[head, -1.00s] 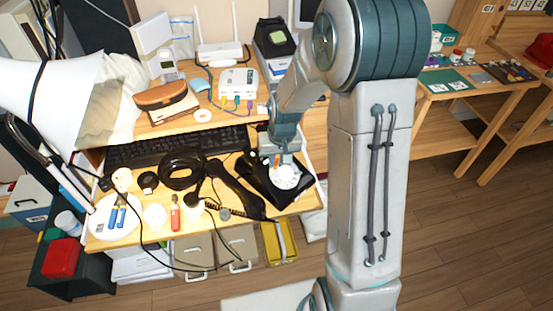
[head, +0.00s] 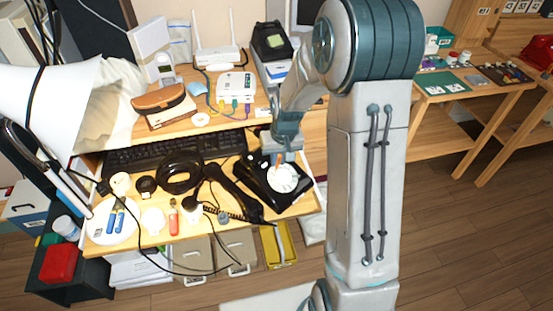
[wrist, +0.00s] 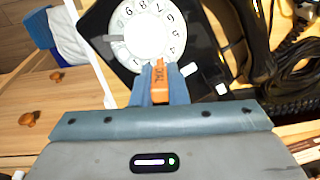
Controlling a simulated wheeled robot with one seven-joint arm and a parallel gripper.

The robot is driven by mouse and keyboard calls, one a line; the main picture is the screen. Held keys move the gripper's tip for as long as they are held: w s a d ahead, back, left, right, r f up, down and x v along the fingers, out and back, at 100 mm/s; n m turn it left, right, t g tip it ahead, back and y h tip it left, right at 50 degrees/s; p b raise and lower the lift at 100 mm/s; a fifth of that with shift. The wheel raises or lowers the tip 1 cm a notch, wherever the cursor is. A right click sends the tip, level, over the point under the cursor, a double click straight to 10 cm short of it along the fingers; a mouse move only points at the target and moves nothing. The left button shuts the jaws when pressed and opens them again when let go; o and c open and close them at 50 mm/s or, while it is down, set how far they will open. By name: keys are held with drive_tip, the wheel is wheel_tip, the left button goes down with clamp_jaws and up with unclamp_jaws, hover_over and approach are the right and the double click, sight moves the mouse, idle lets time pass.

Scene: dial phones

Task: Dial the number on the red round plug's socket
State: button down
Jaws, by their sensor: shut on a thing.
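My gripper (wrist: 158,88) is shut on an orange stick marked DIAL (wrist: 159,72). In the wrist view the stick's far end is at the near rim of the white rotary dial (wrist: 147,38); I cannot tell whether it is in a finger hole. The black phone (wrist: 205,50) lies under it, and in the head view the dial (head: 283,179) shows below my gripper (head: 281,154). A white box with coloured plugs and cables (head: 235,88) stands on the shelf. The red round plug and any socket number are too small to make out.
The black handset (head: 235,192) lies off the phone, to its left, with a coiled cord. A black keyboard (head: 172,152), a black ring-shaped coil (head: 180,174), a red-handled tool (head: 173,216) and a white plate (head: 98,232) crowd the desk. A white lamp (head: 45,95) stands at left.

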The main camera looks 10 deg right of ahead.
drive_tip(key=shift+w+d, duration=0.15)
drive_tip(key=shift+d, duration=0.05)
drive_tip(key=shift+w+d, duration=0.15)
drive_tip(key=shift+d, duration=0.45)
drive_tip(key=shift+d+f, duration=0.1)
drive_tip(key=shift+d+f, duration=0.15)
drive_tip(key=shift+d, duration=0.35)
drive_tip(key=shift+s+d+f+b, duration=0.2)
drive_tip(key=shift+s+d+b, duration=0.2)
drive_tip(key=shift+d, duration=0.1)
idle(0.4)
